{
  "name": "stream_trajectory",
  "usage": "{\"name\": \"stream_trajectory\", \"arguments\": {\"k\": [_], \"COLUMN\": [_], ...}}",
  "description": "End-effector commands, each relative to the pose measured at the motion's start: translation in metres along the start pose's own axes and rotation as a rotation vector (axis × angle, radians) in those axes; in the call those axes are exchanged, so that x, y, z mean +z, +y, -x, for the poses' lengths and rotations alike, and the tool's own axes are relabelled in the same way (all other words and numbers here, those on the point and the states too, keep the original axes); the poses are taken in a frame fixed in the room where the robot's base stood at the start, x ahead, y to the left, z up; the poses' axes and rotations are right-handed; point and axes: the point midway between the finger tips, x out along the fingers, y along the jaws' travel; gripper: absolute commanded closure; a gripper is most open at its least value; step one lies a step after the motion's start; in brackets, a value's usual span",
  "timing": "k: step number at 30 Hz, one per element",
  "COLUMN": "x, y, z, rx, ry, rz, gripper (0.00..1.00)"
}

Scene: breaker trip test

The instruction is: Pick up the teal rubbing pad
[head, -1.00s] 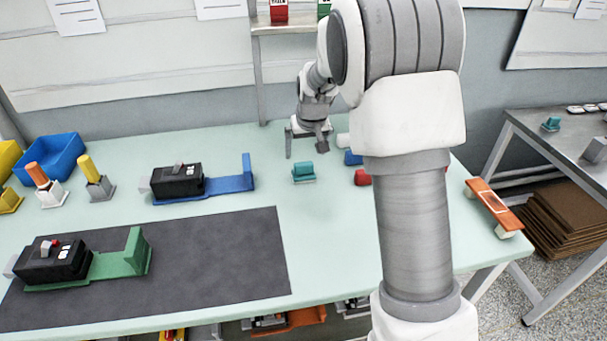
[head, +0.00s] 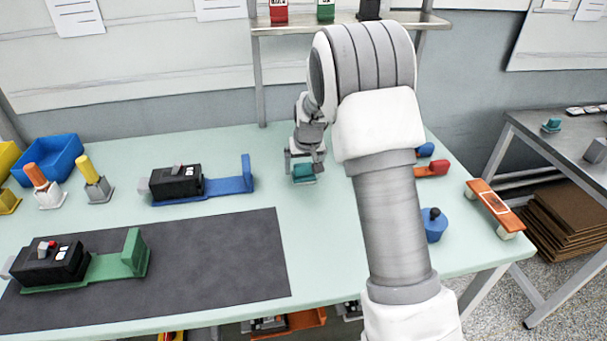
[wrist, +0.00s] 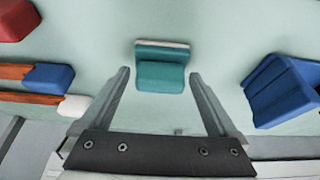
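The teal rubbing pad (head: 304,174) sits on the pale green table, just beyond my arm in the head view. In the wrist view the teal pad (wrist: 161,68) lies ahead of the fingertips, roughly centred between them, with a pale strip along its far edge. My gripper (head: 305,163) is low over the pad; in the wrist view its two fingers (wrist: 160,75) are wide apart with nothing held between them. In the head view the gripper partly covers the pad. Whether the fingers reach down beside it cannot be told.
Red- and blue-ended tools (head: 432,169) and a blue knobbed block (head: 433,226) lie right of my arm. A black breaker on a blue base (head: 229,184) is left of the pad. A similar teal piece (head: 551,125) is on the grey side table. A dark mat (head: 220,260) covers the front left.

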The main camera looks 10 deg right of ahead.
Motion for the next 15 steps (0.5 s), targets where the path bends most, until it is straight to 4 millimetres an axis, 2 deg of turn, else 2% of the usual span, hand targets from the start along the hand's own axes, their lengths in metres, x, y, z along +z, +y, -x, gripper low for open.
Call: {"name": "stream_trajectory", "arguments": {"k": [1,2,11,15], "x": [0.0001,0.0001,0.0001,-0.0001], "y": [0.0000,0.0000,0.0000,0.0000], "z": [0.0001,0.0001,0.0003,0.0005], "rx": [0.000,0.000,0.000,0.000], "ry": [0.000,0.000,0.000,0.000], "rz": [0.000,0.000,0.000,0.000], "gripper": [0.16,0.22,0.76,0.76]}}
